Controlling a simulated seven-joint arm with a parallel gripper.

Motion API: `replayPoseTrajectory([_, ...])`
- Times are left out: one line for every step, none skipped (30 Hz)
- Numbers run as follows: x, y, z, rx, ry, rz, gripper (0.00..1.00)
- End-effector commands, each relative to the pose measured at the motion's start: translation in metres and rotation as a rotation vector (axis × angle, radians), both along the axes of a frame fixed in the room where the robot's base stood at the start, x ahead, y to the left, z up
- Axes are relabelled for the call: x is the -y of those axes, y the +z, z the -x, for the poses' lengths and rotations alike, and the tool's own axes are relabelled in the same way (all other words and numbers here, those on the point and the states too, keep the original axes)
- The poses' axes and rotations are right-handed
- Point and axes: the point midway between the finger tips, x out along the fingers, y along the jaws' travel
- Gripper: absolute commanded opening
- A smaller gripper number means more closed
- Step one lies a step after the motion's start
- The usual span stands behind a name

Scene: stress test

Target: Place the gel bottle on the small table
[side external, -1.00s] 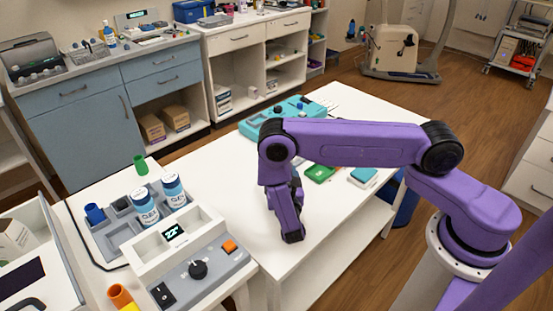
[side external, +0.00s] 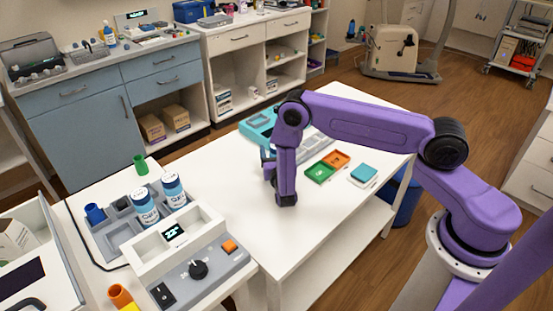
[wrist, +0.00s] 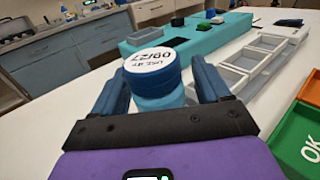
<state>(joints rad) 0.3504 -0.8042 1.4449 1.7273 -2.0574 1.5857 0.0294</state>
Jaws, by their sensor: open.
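A gel bottle (wrist: 158,88) with a blue cap and a white "USE BY 09/27" top stands upright between my open fingers in the wrist view. Its base is hidden by my gripper (wrist: 158,76). In the side view my gripper (side external: 269,170) is low over the white small table (side external: 245,225), and the bottle is mostly hidden behind it. Two more gel bottles, one (side external: 145,207) at left and one (side external: 174,190) at right, stand upright in the grey warmer unit (side external: 205,262) at the left.
A teal case (side external: 258,122) and a clear compartment tray (wrist: 258,66) lie close to my gripper. A green bin (side external: 320,173), an orange bin (side external: 336,159) and a teal-topped box (side external: 364,173) sit further right. The table's front part is bare.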

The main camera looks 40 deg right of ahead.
Motion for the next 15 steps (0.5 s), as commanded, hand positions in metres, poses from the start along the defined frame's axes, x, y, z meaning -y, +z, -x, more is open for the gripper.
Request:
replayPoseTrajectory([0.0003, -0.0001, -0.0004, 0.0, 0.0, 0.0, 0.76])
replayPoseTrajectory([0.0002, -0.0001, -0.0003, -0.001, 0.0, 0.001, 0.76])
replayPoseTrajectory([0.0002, -0.0002, -0.0002, -0.001, 0.0, 0.001, 0.76])
replayPoseTrajectory([0.0001, -0.0002, -0.0002, -0.001, 0.0, 0.0, 0.76])
replayPoseTrajectory([0.0, -0.0002, -0.0002, -0.001, 0.0, 0.0, 0.76])
replayPoseTrajectory([0.0, -0.0002, -0.0001, -0.001, 0.0, 0.0, 0.69])
replayPoseTrajectory([0.0, -0.0002, -0.0001, -0.001, 0.0, 0.0, 0.59])
replayPoseTrajectory([-0.0001, -0.0002, -0.0001, -0.001, 0.0, 0.0, 0.5])
replayPoseTrajectory([-0.0001, -0.0002, -0.0001, -0.001, 0.001, -0.001, 0.37])
replayPoseTrajectory([-0.0001, -0.0002, 0.0, -0.001, 0.0, -0.001, 0.27])
replayPoseTrajectory([-0.0001, -0.0002, 0.0, -0.001, 0.001, -0.001, 0.17])
replayPoseTrajectory([-0.0001, -0.0002, 0.0, -0.001, 0.0, -0.001, 0.17])
replayPoseTrajectory([-0.0002, 0.0, 0.0, 0.0, 0.001, 0.0, 0.17])
replayPoseTrajectory([-0.0002, 0.0, 0.0, 0.0, 0.001, 0.0, 0.11])
replayPoseTrajectory([-0.0002, 0.0, 0.0, 0.0, 0.0, 0.0, 0.11])
